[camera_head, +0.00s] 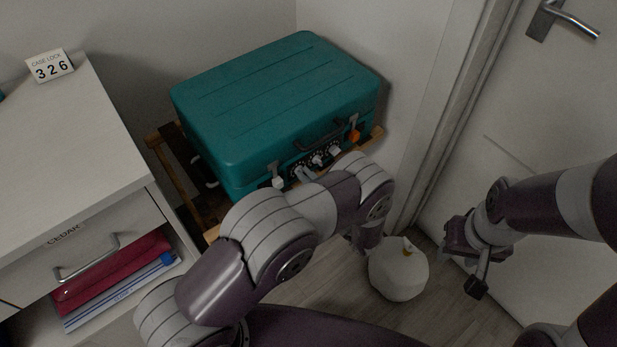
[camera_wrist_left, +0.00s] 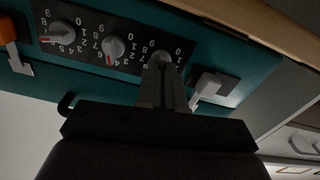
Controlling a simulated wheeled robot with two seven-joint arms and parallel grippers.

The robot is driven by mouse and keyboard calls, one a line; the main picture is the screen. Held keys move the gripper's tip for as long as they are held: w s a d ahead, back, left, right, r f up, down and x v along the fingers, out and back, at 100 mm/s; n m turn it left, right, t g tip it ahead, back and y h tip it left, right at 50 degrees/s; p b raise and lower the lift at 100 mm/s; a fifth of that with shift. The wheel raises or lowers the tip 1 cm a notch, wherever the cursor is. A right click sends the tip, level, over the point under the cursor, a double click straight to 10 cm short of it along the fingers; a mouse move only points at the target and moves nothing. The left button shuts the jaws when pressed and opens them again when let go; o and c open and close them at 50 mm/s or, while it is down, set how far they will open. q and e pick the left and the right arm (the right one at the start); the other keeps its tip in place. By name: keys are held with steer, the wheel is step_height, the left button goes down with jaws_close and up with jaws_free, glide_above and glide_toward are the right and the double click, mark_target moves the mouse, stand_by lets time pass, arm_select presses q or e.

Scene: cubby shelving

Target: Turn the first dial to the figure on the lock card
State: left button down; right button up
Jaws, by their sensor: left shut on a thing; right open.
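The lock card (camera_head: 50,66) stands on the white cabinet in the head view and reads 326. The teal case (camera_head: 270,95) has a dark panel with three grey dials on its front. In the left wrist view, seen upside down, my left gripper (camera_wrist_left: 160,72) is shut on the first dial (camera_wrist_left: 161,57), the one nearest the white latch (camera_wrist_left: 208,84). The fingers cover its pointer, so its figure is hidden. The middle dial (camera_wrist_left: 113,47) and third dial (camera_wrist_left: 62,29) show red pointers. My right gripper (camera_head: 477,268) is open and empty, away from the case.
The case lies on a wooden rack (camera_head: 168,160) with its handle (camera_head: 322,137) at the front. An orange latch (camera_head: 354,135) sits at its right end. A drawer cabinet (camera_head: 60,150) is left and a door (camera_head: 540,110) right.

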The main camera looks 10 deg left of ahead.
arm_select(q)
steer(key=shift+s+a+f+n+b, duration=0.1)
steer(key=shift+n+b, duration=0.2)
steer(key=shift+n, duration=1.45)
steer(key=shift+s+f+n+b, duration=0.1)
steer(key=shift+n+b, duration=0.15)
steer(key=shift+n, duration=1.5)
steer(key=c, duration=1.3)
jaws_free()
steer(key=shift+o, duration=0.2)
steer(key=v, duration=1.2)
steer(key=shift+s+d+p, duration=0.25)
steer(key=shift+d+p, duration=0.05)
steer(key=shift+p, duration=0.05)
